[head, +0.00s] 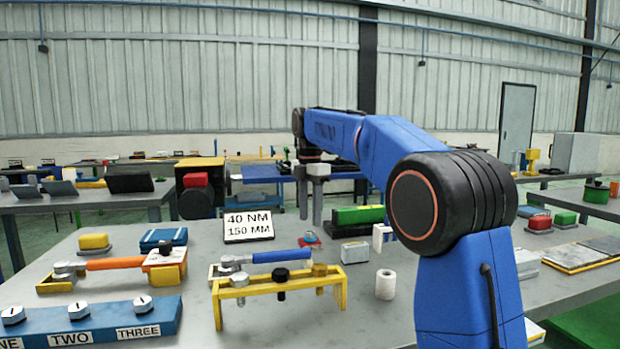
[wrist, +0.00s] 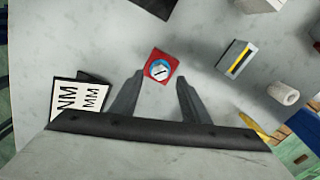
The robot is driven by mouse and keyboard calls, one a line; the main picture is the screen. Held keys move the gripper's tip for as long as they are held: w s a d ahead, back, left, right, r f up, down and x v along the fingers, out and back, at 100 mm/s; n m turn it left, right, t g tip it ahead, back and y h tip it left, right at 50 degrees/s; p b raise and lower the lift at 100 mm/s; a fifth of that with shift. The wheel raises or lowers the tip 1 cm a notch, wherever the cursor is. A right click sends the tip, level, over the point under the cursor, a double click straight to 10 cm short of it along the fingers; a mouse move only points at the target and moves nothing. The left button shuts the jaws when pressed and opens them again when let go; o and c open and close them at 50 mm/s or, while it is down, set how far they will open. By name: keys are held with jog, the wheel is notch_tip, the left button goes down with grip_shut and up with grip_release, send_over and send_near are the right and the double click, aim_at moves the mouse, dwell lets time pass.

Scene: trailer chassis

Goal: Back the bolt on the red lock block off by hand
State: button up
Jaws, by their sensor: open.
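The red lock block (wrist: 151,60) lies on the grey table in the wrist view. Its bolt (wrist: 160,70) shows as a round blue and white head with a dark line across it, on top of the block. In the head view the red block (head: 309,238) is small and sits near the back of the table. My gripper (wrist: 158,82) is open, with a finger to either side of the block in the wrist view and nothing between them clearly held. In the head view my gripper (head: 318,222) points down over the block. I cannot tell the exact height gap.
A sign reading 40 NM 150 MM (head: 249,226) stands left of the block. A green-topped block (head: 358,215) and a grey box (head: 355,253) are to the right. A yellow rack (head: 270,290), a blue-handled wrench (head: 283,256) and a white roll (head: 386,284) lie in front.

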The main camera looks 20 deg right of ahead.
aim_at(310, 231)
notch_tip(310, 231, up, 13)
jog(key=shift+f, duration=0.2)
dwell(0.5)
